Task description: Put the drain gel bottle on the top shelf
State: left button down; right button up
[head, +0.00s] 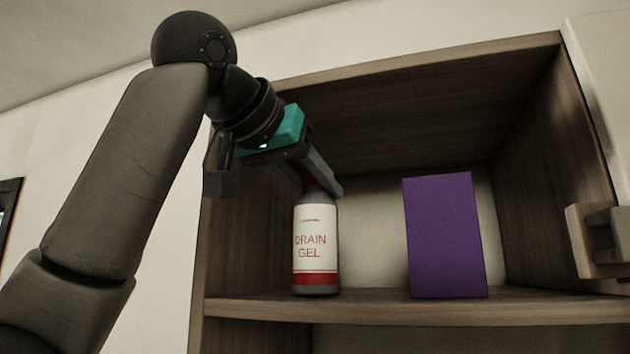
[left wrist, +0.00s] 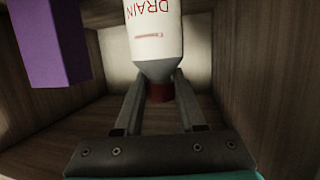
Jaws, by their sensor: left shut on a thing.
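The drain gel bottle (head: 316,245) is grey with a white label and a red band. In the head view it stands upright at the front left of the wooden shelf (head: 390,311), its base at or just above the board; I cannot tell which. My left gripper (head: 324,190) reaches in from above and is shut on the bottle's top. In the left wrist view the bottle (left wrist: 155,35) is upside down, with its red cap between the fingers of the gripper (left wrist: 160,90). My right gripper is not in view.
A purple box (head: 445,236) stands on the same shelf to the right of the bottle, with a gap between them. It also shows in the left wrist view (left wrist: 52,40). The cabinet's side walls and top (head: 420,105) enclose the space. A door (head: 598,95) with a handle is at the right.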

pick_arm(q)
jog(key=shift+d+f, duration=0.1)
jog(key=c, duration=0.5)
grip_release()
jog(key=b+v, duration=0.3)
jog(key=v, duration=0.9)
